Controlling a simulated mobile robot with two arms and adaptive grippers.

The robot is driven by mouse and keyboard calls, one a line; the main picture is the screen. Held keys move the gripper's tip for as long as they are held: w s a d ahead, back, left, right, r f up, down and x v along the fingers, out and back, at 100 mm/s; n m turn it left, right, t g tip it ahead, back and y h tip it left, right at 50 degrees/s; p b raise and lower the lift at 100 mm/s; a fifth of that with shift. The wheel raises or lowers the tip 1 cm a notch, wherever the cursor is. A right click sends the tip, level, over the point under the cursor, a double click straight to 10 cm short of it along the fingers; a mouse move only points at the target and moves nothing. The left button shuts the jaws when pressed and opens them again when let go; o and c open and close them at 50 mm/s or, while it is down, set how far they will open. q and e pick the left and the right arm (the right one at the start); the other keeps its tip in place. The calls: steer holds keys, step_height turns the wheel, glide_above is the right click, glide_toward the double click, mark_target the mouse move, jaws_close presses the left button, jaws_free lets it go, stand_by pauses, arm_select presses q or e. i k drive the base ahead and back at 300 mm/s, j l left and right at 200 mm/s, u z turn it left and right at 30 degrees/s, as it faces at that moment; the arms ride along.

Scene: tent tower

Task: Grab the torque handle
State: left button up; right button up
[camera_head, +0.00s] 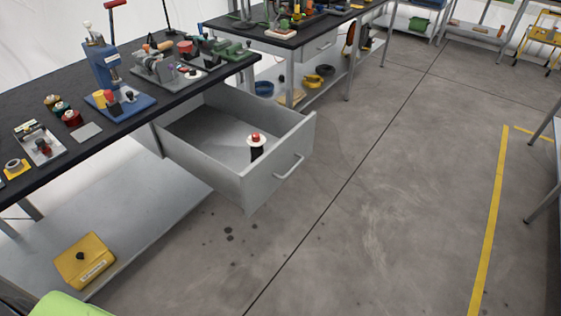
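A small black object with a red top (256,139) stands in the open grey drawer (275,172), near its front wall. It may be the torque handle, but it is too small to be sure. The drawer is pulled out from under the black-topped workbench (130,125) and has a bar handle on its front. A blue press with a red-ended lever (103,62) stands on the bench. Neither of my grippers is in view.
Several small tools and parts sit on the bench top. A yellow box (84,261) lies on the lower shelf (150,215). A second bench (290,38) stands behind. The concrete floor right of the drawer is clear, with a yellow line (490,225).

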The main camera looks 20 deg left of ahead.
mark_target(257, 150)
steer(key=i+u, duration=0.15)
steer(key=u, duration=0.35)
steer(key=i+l+u, duration=0.1)
steer(key=u, duration=0.35)
steer(key=i+l+u, duration=0.1)
steer(key=u, duration=0.4)
steer(key=l+u, duration=0.2)
steer(key=u, duration=0.25)
steer(key=i+l+u, duration=0.1)
steer(key=u, duration=0.4)
steer(key=k+l, duration=0.05)
steer(key=l, duration=0.05)
